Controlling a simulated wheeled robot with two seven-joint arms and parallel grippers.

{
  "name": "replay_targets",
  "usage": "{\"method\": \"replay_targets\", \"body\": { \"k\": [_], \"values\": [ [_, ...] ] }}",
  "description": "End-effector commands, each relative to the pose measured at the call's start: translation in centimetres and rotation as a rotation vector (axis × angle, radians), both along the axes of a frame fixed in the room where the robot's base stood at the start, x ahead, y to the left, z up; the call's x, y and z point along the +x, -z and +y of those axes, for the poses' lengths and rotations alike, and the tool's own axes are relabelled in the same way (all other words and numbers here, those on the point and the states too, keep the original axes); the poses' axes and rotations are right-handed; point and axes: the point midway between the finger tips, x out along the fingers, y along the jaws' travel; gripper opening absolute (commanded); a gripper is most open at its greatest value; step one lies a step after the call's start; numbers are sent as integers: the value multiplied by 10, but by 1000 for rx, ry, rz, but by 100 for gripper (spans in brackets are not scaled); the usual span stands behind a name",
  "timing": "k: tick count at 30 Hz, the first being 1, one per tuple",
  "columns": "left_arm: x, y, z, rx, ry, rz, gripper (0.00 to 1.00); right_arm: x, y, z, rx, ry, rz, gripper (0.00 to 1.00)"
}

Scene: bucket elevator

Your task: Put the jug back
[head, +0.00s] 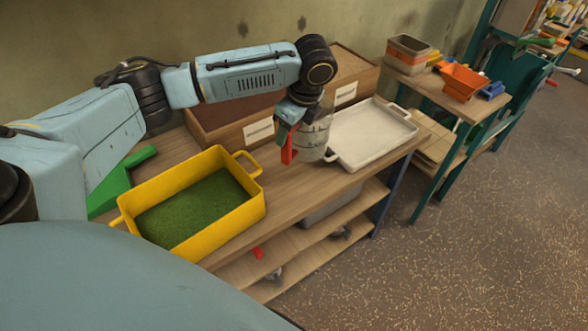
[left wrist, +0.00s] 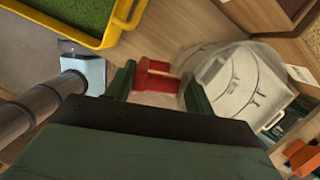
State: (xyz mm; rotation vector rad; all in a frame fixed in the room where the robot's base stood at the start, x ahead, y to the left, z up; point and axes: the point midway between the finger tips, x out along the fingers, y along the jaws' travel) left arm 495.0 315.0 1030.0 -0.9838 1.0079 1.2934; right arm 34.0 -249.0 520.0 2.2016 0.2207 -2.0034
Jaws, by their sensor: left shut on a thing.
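The jug (head: 315,138) is a clear, greyish vessel with dark marks on its side and a red handle (head: 288,150). My left gripper (head: 290,128) comes down from above and is shut on the red handle. In the left wrist view the handle (left wrist: 155,76) lies between the green fingers, and the jug's body (left wrist: 240,88) is to their right. The jug looks roughly upright over the wooden bench (head: 285,192), at the left end of the white tray (head: 370,135). I cannot tell whether its base touches the bench. My right gripper is not in view.
A yellow bin (head: 250,213) with a green bottom stands on the bench to the left. A wooden box (head: 225,125) with labels stands behind the jug. A side table (head: 480,97) with an orange bin (head: 465,83) is at the right. Bare bench shows between bin and tray.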

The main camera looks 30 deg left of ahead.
Motion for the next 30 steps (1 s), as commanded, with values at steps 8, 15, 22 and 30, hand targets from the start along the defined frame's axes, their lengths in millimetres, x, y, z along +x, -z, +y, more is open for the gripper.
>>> {"method": "replay_targets", "body": {
  "k": [8, 15, 22, 30],
  "values": [
    [15, -1, 50, 0, 533, 1, 0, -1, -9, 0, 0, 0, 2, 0],
    [24, -3, 86, -1, 927, 2, 0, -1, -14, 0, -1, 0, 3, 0],
    [28, -5, 103, -3, 1123, 4, 0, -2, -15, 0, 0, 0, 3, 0],
    [28, 34, 105, -5, 1158, 6, 0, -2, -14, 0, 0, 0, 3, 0]
  ]
}}
